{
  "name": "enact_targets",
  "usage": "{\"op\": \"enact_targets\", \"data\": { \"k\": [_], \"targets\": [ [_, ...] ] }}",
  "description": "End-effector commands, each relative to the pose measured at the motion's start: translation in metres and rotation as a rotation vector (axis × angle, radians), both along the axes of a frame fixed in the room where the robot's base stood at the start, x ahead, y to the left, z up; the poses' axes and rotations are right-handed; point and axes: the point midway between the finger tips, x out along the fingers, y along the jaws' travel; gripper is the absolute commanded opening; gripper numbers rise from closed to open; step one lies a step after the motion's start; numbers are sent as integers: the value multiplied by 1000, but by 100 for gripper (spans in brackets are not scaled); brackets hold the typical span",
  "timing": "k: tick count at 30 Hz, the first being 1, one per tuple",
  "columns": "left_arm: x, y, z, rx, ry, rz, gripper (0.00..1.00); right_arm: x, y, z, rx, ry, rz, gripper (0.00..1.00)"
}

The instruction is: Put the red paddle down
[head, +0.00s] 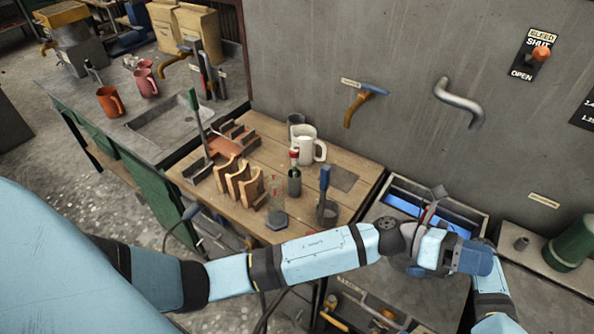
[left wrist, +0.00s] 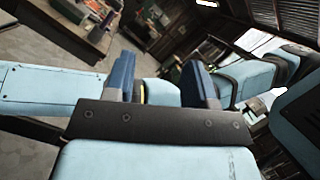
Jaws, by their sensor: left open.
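My left gripper (head: 476,259) is at the lower right of the head view, in front of a grey tray (head: 481,215) with a blue inside. In the left wrist view its two blue fingers (left wrist: 159,66) stand apart with nothing held between them. A thin dark-reddish piece with a grey square tip (head: 432,202) shows just above my left wrist; it may be the red paddle, but I cannot tell for certain or see what supports it. Its lower end is hidden by my arm. I cannot make out my right gripper.
A wooden table (head: 262,133) carries a wooden rack (head: 238,186), a white mug (head: 309,147) and a red-capped bottle (head: 294,174). A green-handled tool (head: 195,112) stands at its left.

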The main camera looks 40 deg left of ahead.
Motion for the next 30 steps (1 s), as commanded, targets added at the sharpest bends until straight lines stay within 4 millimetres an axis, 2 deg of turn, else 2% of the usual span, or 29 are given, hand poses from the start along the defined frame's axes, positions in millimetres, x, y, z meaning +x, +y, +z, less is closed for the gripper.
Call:
{"op": "enact_targets", "data": {
  "k": [1, 5, 11, 16, 21, 24, 27, 30],
  "targets": [
    [0, 12, -7, -64, 149, 53, 50, 0, 0, 0, 0, 0, 0, 83],
    [6, 52, -29, -240, 544, 186, 50, 0, 0, 0, 0, 0, 0, 83],
    [-4, 126, -91, -538, 1142, 372, 50, 0, 0, 0, 0, 0, 0, 83],
    [-41, 192, -158, -825, 1620, 522, 50, 0, 0, 0, 0, 0, 0, 83],
    [-98, 246, -216, -1108, 2004, 654, 50, 0, 0, 0, 0, 0, 0, 83],
    [-128, 267, -238, -1244, 2155, 711, 50, 0, 0, 0, 0, 0, 0, 83],
    [-150, 280, -251, -1337, 2251, 749, 50, 0, 0, 0, 0, 0, 0, 83],
    [-162, 286, -258, -1390, 2301, 770, 50, 0, 0, 0, 0, 0, 0, 83]
  ]
}}
